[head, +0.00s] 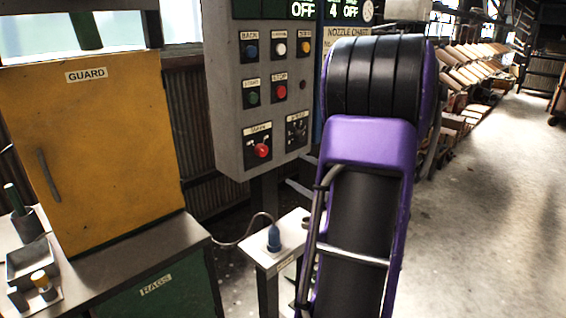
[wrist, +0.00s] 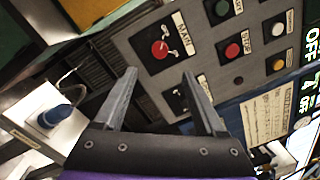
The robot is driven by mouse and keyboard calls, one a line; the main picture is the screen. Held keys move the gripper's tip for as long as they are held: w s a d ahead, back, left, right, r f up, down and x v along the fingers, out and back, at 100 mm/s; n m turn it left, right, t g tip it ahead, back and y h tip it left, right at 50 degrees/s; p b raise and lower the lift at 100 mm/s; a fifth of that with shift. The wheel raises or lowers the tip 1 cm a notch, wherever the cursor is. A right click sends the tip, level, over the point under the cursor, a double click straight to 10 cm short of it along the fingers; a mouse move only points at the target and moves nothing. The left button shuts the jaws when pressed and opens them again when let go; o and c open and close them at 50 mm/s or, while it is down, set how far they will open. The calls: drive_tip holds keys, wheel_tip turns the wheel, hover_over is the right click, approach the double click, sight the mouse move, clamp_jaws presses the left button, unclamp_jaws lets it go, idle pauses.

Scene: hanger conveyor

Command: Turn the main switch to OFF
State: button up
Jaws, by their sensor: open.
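The main switch (head: 262,150) is a red knob on a black plate at the lower left of the grey control panel (head: 228,120). In the wrist view the switch (wrist: 159,49), labelled MAIN, lies just beyond my fingertips. Which position it points to is too small to tell. My gripper (wrist: 160,75) is open and empty, its two fingers spread towards the lower part of the panel, apart from the switch. In the head view my purple arm hides the gripper.
A second black switch (head: 297,131) sits right of the main switch, with several coloured buttons above. A blue plug (head: 273,238) with a cable stands on a small shelf below. A yellow GUARD cabinet (head: 95,150) stands left. The floor at right is clear.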

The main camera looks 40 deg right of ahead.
drive_tip(key=s, duration=0.5)
drive_tip(key=shift+s+d+f, duration=0.2)
drive_tip(key=shift+s+d, duration=0.05)
drive_tip(key=shift+s, duration=0.15)
